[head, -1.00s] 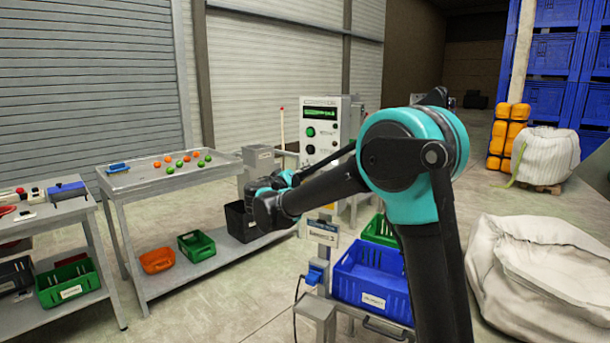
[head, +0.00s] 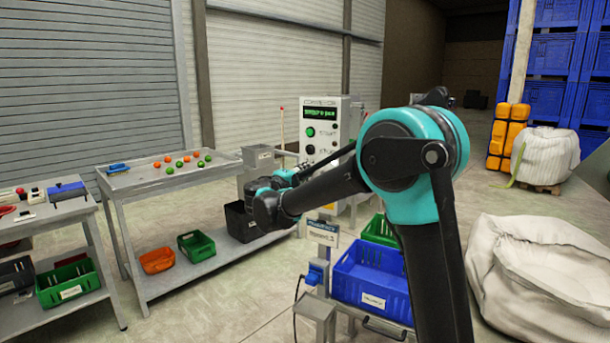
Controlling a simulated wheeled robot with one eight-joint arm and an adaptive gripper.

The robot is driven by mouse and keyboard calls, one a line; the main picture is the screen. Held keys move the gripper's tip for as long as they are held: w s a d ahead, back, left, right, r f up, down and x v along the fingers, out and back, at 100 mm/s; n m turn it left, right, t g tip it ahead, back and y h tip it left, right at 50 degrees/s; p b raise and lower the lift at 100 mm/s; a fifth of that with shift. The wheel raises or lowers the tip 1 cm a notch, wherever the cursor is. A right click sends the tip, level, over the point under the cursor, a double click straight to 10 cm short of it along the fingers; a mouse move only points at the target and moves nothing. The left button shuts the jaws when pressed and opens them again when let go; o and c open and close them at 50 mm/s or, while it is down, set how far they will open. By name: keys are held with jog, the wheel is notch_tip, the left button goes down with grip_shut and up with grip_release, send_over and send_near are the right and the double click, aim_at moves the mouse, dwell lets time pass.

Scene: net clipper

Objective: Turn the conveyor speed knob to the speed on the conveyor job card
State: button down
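The conveyor control panel (head: 341,133) is a pale upright box behind my arm. It has a dark display with green text (head: 321,113), too small to read surely, a green button (head: 310,131) and a dark round control (head: 310,150) below it. I cannot tell which control is the speed knob; my arm hides the panel's lower part. A small card sign (head: 322,233) stands on a post in front, its writing unreadable; I cannot tell if it is the job card. My gripper (head: 255,193) is left of and below the panel, apart from the buttons, its fingers not clear.
A grey table (head: 150,180) holds orange and green balls, with crates on its lower shelf. A blue crate (head: 345,283) stands in front of the panel. A left bench (head: 60,215) holds tools. White sacks (head: 520,270) lie right.

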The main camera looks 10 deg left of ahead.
jog(key=shift+n, duration=0.5)
jog(key=c, duration=1.2)
grip_release()
jog(key=v, duration=1.2)
jog(key=shift+a, duration=0.1)
